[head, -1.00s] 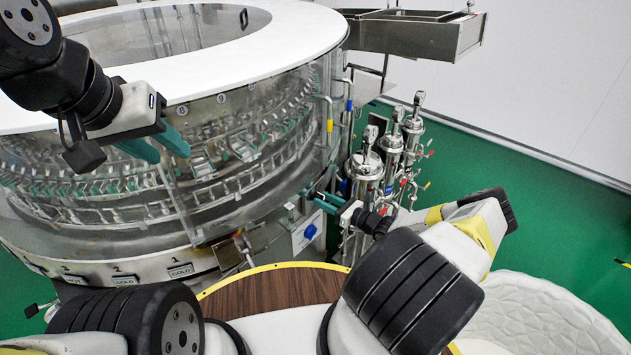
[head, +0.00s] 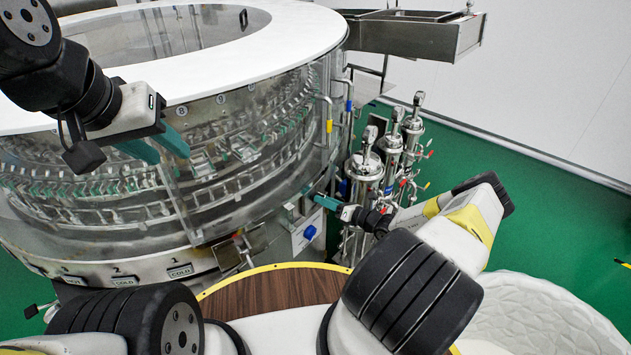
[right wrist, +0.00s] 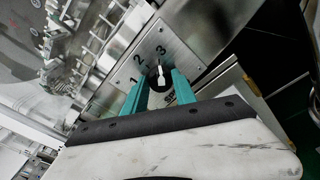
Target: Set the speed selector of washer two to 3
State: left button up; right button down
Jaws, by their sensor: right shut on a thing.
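The speed selector is a dark round knob with a white pointer mark (right wrist: 159,76), on a metal plate (right wrist: 182,57) marked 1, 2 and 3 in the right wrist view. The pointer's upper end lies near the 3. My right gripper (right wrist: 160,88) has its teal fingers on both sides of the knob and is shut on it. In the head view my right gripper (head: 321,200) is at the lower right side of the washer drum (head: 235,150); the selector is too small to tell there. My left gripper (head: 157,148) is open and empty in front of the drum.
A white box with a blue knob (head: 309,232) is just below my right gripper. Metal cylinders with pipes (head: 367,165) stand close to its right. A metal chute (head: 425,32) juts out at the upper right.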

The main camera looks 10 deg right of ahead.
jog(key=c, duration=1)
grip_release()
jog(key=shift+d, duration=0.1)
jog(key=v, duration=0.7)
jog(key=shift+s+d, duration=0.25)
